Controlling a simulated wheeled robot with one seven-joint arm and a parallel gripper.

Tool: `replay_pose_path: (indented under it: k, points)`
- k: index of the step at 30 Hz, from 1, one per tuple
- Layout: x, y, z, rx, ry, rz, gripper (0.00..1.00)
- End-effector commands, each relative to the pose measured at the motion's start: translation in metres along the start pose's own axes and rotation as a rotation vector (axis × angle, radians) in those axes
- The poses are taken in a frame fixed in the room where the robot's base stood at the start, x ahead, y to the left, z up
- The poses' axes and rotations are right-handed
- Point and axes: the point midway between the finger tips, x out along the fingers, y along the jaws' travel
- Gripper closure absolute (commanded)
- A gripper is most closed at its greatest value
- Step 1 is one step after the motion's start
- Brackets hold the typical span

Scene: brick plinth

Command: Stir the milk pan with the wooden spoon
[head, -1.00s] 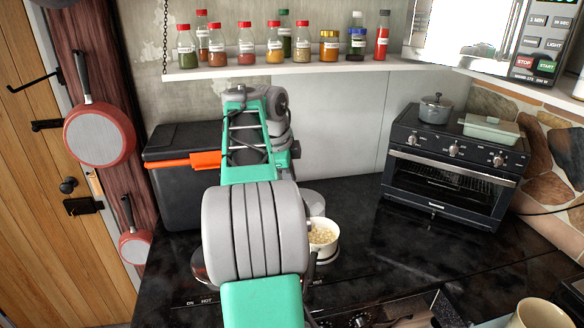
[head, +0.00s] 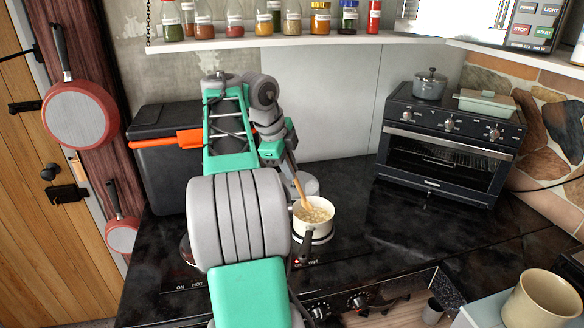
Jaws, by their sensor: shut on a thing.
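The milk pan (head: 317,229) is a small cream pan with a dark handle, standing on the dark cooktop just right of my arm. It holds a pale, lumpy content. The wooden spoon (head: 301,190) slants down into the pan, its lower end in the content near the left of the opening. My gripper (head: 292,172) is above and just left of the pan, shut on the upper part of the spoon. Its fingertips are small and partly hidden by my arm.
A black toaster oven (head: 447,150) with a grey pot (head: 430,85) and a green dish (head: 487,102) on top stands to the right. A black box (head: 160,165) is behind my arm. A shelf of spice jars (head: 280,42) hangs above. Counter right of the pan is clear.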

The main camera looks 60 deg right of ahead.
Motion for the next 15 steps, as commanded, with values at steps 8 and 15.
replay_pose_path:
  k: [8, 15]
  points:
    - [0.038, 0.001, 0.0, 0.0, 0.001, 0.001, 1.0]
    - [0.061, 0.001, 0.0, 0.0, 0.001, 0.0, 1.0]
